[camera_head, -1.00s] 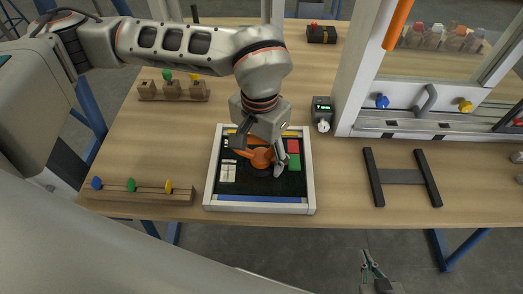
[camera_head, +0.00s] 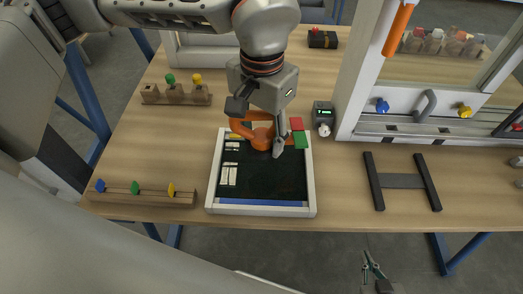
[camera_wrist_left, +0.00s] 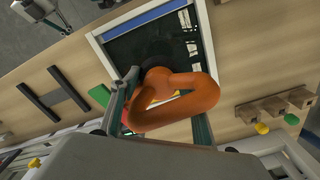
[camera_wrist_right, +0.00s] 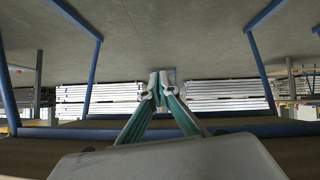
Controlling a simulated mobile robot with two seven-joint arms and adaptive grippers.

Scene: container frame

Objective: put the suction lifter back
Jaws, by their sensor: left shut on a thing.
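The orange suction lifter (camera_head: 262,141) is in my left gripper (camera_head: 260,128), over the far edge of the white-framed tray (camera_head: 311,185). In the left wrist view the lifter's looped orange handle (camera_wrist_left: 180,100) lies between the two fingers. A dark round shape, perhaps its cup or a shadow, shows against the tray's dark panel (camera_wrist_left: 150,45). I cannot tell whether the lifter touches anything below. My right gripper (camera_head: 370,264) is low at the front, off the table, empty; its fingertips meet in the right wrist view (camera_wrist_right: 160,88).
A black H-shaped stand (camera_head: 401,181) lies right of the tray. A small display device (camera_head: 323,115) stands behind it. Wooden peg blocks (camera_head: 176,94) and a peg rail (camera_head: 140,197) are at left. A white-framed window unit (camera_head: 365,90) stands at right. Red and green pieces (camera_head: 300,139) sit at the tray's corner.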

